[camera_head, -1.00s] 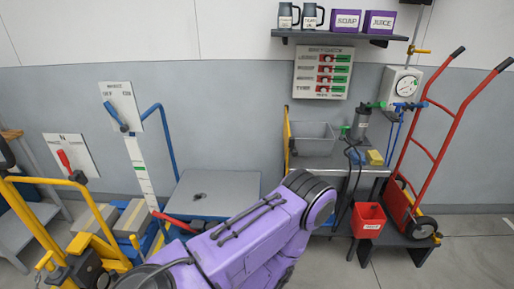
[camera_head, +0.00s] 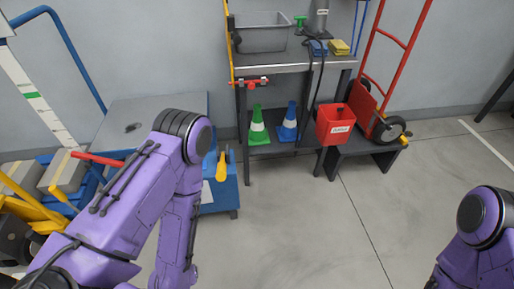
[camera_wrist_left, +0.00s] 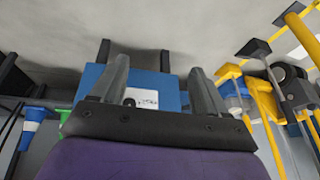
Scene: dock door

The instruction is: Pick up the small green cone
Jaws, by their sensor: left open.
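The green cone (camera_head: 259,127) with a white band stands upright on the lower shelf of the bench, left of a blue cone (camera_head: 288,122). In the left wrist view a green part of the cone (camera_wrist_left: 72,124) shows at the lower left, partly hidden by the gripper body, beside the blue cone (camera_wrist_left: 32,127). My left gripper (camera_wrist_left: 158,64) is open and empty, its fingers in front of a blue box (camera_wrist_left: 170,93) with a white label. In the head view my left arm shows but its gripper is hidden. My right gripper is out of view.
A red bin (camera_head: 335,124) stands right of the cones, beside a red hand truck (camera_head: 392,65). The bench top (camera_head: 290,68) is above the cones. The blue box (camera_head: 218,195) with a yellow handle stands on the floor left of them. Floor in front is clear.

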